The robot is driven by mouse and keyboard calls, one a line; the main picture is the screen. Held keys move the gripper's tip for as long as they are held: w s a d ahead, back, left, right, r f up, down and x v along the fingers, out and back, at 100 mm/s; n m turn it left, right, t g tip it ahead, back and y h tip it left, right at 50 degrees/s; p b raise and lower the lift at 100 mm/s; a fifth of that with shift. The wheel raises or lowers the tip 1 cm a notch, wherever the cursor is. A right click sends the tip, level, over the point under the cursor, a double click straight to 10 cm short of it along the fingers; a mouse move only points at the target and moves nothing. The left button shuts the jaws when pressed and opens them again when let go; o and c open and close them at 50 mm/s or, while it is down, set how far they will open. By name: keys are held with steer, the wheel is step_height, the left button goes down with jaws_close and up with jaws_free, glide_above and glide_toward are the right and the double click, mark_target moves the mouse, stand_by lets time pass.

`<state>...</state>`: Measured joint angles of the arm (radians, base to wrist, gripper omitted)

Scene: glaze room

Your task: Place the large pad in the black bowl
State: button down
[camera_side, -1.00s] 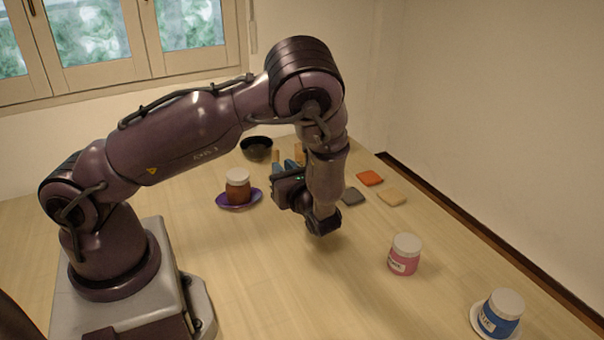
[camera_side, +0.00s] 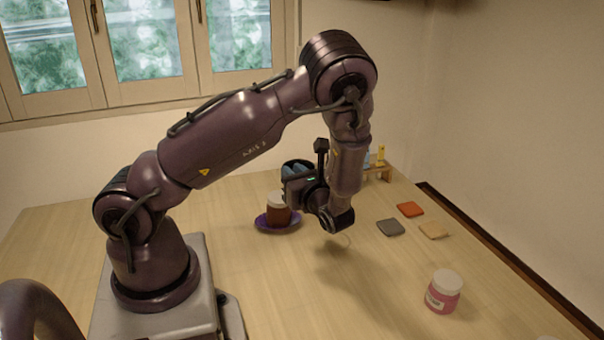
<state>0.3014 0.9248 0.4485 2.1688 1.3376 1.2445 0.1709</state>
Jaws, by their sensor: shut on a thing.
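The black bowl (camera_side: 298,162) stands at the back of the table, behind the jar on the purple saucer and partly hidden by my gripper. My gripper (camera_side: 297,170) points toward the back, with its blue fingertips overlapping the bowl in the picture. From this angle I cannot tell whether they are above the bowl or in front of it. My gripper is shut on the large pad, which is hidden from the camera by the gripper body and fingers.
A brown jar (camera_side: 276,212) stands on a purple saucer (camera_side: 262,225), left of my wrist. Grey (camera_side: 390,228), orange (camera_side: 410,209) and tan (camera_side: 433,230) squares lie to the right. A pink jar (camera_side: 442,293) stands in front. A wooden stand (camera_side: 377,174) is at the back.

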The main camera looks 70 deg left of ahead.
steer(key=s+a+r+m+t, duration=0.1)
steer(key=a+r, duration=0.1)
steer(key=a, duration=0.6)
steer(key=a+r+m+t, duration=0.1)
steer(key=a+r+t, duration=0.15)
steer(key=a, duration=0.65)
steer(key=shift+w+a+f, duration=1.4)
steer(key=shift+a+f, duration=0.4)
steer(key=shift+f, duration=0.4)
steer(key=shift+w+a+f, duration=1.35)
steer(key=shift+a+f, duration=0.45)
steer(key=shift+f, duration=0.45)
steer(key=shift+w+a+f, duration=1.4)
steer(key=shift+a+f, duration=0.4)
steer(key=shift+f, duration=0.4)
steer(key=shift+f, duration=0.1)
steer(key=c, duration=1.1)
jaws_free()
steer(key=shift+f, duration=0.1)
